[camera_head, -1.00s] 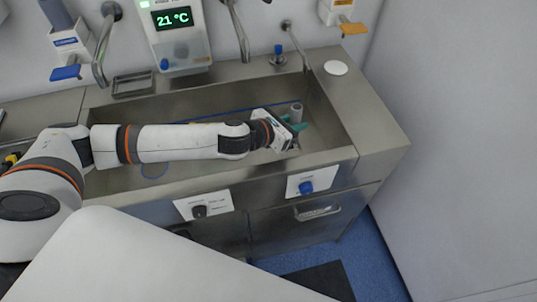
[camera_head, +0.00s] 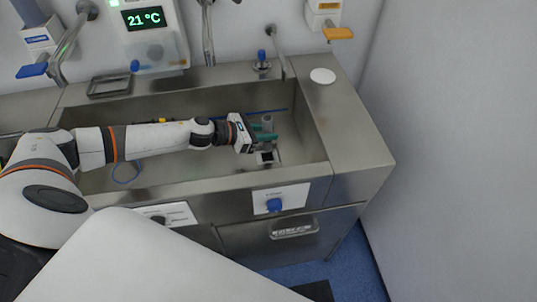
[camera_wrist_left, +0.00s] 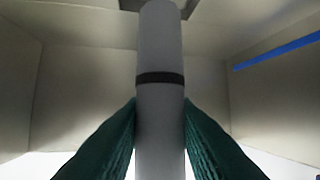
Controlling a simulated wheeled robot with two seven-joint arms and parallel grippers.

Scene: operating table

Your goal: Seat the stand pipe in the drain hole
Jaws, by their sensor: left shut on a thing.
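The stand pipe (camera_head: 267,123) is a grey cylinder near the right end of the steel sink. My left gripper (camera_head: 265,135) is shut on it with teal fingers, reaching in from the left. In the left wrist view the pipe (camera_wrist_left: 160,45) has a black band and stands between the two fingers (camera_wrist_left: 160,130). A dark square drain area (camera_head: 267,158) shows on the sink floor just below the pipe in the head view. It shows partly behind the pipe's far end in the wrist view (camera_wrist_left: 187,8). I cannot tell whether the pipe touches it. My right gripper is not in view.
The sink's front wall (camera_head: 200,183) and right wall (camera_head: 305,115) stand close around the gripper. A blue line (camera_wrist_left: 280,50) runs along a sink wall. A blue ring (camera_head: 126,172) lies at the left. Taps hang over the back edge.

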